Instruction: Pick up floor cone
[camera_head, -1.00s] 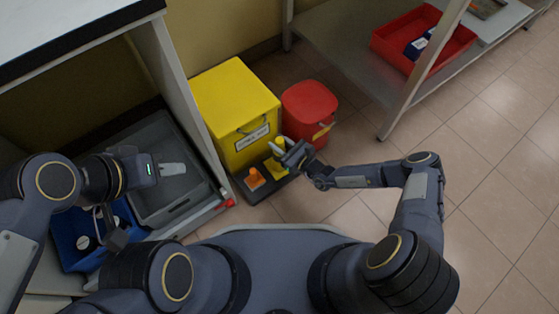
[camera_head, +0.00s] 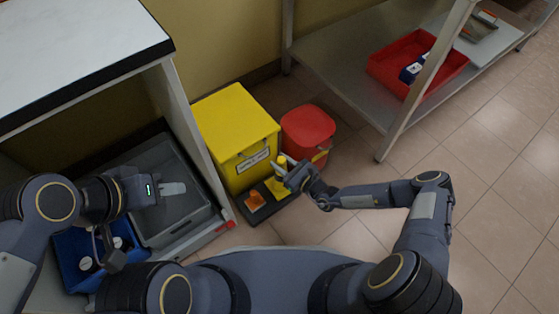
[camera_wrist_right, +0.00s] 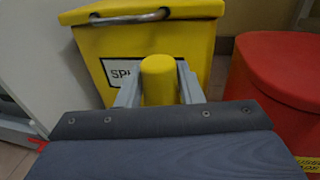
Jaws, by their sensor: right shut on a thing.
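A yellow floor cone (camera_head: 281,161) stands upright at the dark tray in front of the yellow bin; part of it is hidden by my gripper. My right gripper (camera_head: 284,172) is shut on the cone near its top. In the right wrist view the cone's rounded yellow top (camera_wrist_right: 158,78) sits between the two grey fingers. A smaller orange cone (camera_head: 254,199) is on the same tray, left of the yellow one. My left gripper (camera_head: 172,188) hangs over the grey tray at the left, away from the cones; its finger gap is unclear.
The yellow bin (camera_head: 235,125) stands behind the cone, and a red bin (camera_head: 307,130) is just to its right. The dark tray (camera_head: 252,219) lies on the floor. A metal shelf with a red crate (camera_head: 385,75) is at upper right. Tiled floor on the right is clear.

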